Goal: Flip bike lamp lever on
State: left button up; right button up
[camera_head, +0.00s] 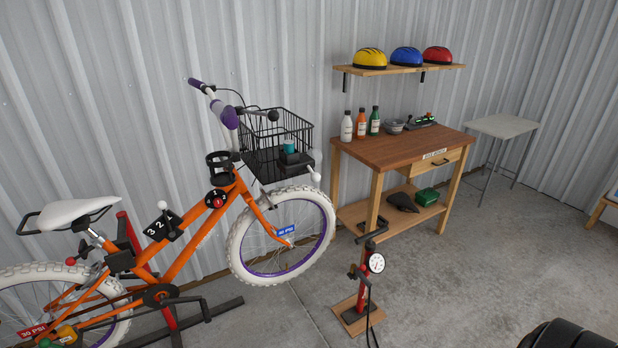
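The orange bike (185,245) stands at the left, its front wheel (283,238) pointing right. A small dark box (296,159) with a teal part (289,146) sits at the front of the black wire basket (262,160). A pale rounded piece (315,176) beside it may be the lamp or its lever; it is too small to tell, and I cannot make out the lever's position. Another lever with a white knob (163,206) stands on a black plate marked 3 and 2 on the frame.
A red floor pump (363,285) stands right of the front wheel. Behind it is a wooden workbench (395,150) with bottles, under a shelf (400,70) of helmets. A dark rounded shape (567,335) shows at the bottom right. The concrete floor at right is mostly clear.

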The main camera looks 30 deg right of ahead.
aim_at(315, 176)
jog(key=z, duration=0.45)
jog(key=i, duration=0.8)
jog(key=u, duration=0.45)
